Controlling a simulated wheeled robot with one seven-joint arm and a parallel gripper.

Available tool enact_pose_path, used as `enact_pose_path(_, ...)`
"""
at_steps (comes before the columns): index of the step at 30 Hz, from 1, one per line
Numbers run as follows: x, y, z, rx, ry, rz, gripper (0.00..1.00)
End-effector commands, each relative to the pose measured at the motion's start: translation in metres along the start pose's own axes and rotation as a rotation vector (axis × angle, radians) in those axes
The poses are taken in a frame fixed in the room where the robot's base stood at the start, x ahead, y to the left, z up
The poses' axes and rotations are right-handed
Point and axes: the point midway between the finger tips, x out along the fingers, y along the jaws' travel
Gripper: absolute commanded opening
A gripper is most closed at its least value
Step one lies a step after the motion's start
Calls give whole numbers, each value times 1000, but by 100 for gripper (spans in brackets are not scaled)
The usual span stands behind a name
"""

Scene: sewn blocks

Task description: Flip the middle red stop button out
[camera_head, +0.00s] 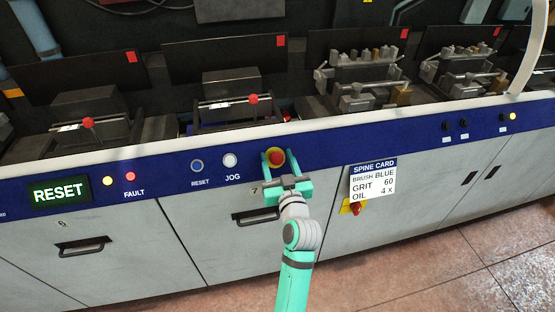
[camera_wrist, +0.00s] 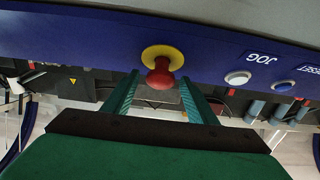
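The red stop button (camera_head: 275,156) sits on a yellow round base on the blue panel strip, right of the JOG button. It also shows in the wrist view (camera_wrist: 160,77), with its yellow base (camera_wrist: 162,55) behind it. My gripper (camera_head: 273,158) is open, its two teal fingers on either side of the button in the head view. In the wrist view my gripper (camera_wrist: 162,88) shows its fingers apart, with the button between and slightly beyond their tips. I cannot tell whether a finger touches it.
Left of the button are a white JOG button (camera_head: 230,160) and a blue RESET button (camera_head: 197,166). A lit RESET display (camera_head: 60,192) is farther left. A spine card (camera_head: 373,180) hangs at right, above another red knob (camera_head: 356,208). Cabinet handles (camera_head: 255,215) project below.

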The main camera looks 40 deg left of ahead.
Motion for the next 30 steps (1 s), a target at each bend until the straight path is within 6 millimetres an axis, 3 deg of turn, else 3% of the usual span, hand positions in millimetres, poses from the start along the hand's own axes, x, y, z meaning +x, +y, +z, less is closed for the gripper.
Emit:
enact_pose_path(8,-6,0,1,1,-1,1,52)
enact_pose_path(22,-86,0,1,0,-1,1,52)
enact_pose_path(30,-107,0,0,0,0,1,52)
